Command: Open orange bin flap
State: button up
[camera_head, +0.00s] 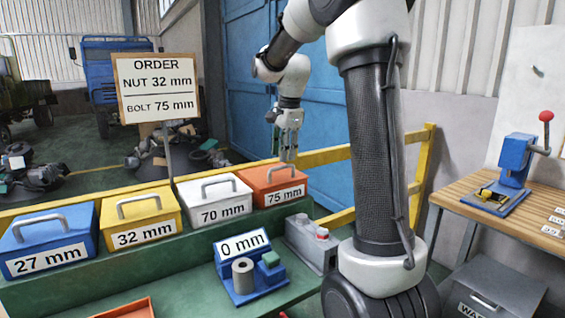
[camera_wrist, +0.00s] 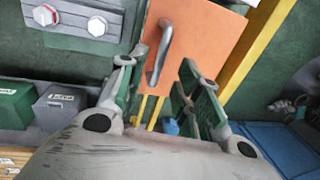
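The orange bin (camera_head: 262,182) labelled 75 mm is the rightmost of the row of bins. Its flap looks closed, with a grey bar handle on top. In the wrist view the orange flap (camera_wrist: 205,35) lies below my gripper, and its handle (camera_wrist: 160,52) shows between and beyond the fingertips. My gripper (camera_head: 288,153) points down just above the orange bin in the head view. In the wrist view my gripper (camera_wrist: 157,78) has its green-padded fingers apart with nothing between them. I cannot tell the exact height between fingertips and handle.
White 70 mm (camera_head: 214,199), yellow 32 mm (camera_head: 140,216) and blue 27 mm (camera_head: 48,240) bins stand to the left. A yellow rail (camera_head: 335,153) runs behind the bins. A blue scale (camera_head: 248,280) reading 0 mm sits in front. A wooden bench (camera_head: 465,195) stands at right.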

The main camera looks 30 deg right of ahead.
aim_at(282, 167)
jog(key=f, duration=0.4)
jog(key=shift+w+f, duration=0.1)
jog(key=shift+w, duration=0.3)
grip_shut()
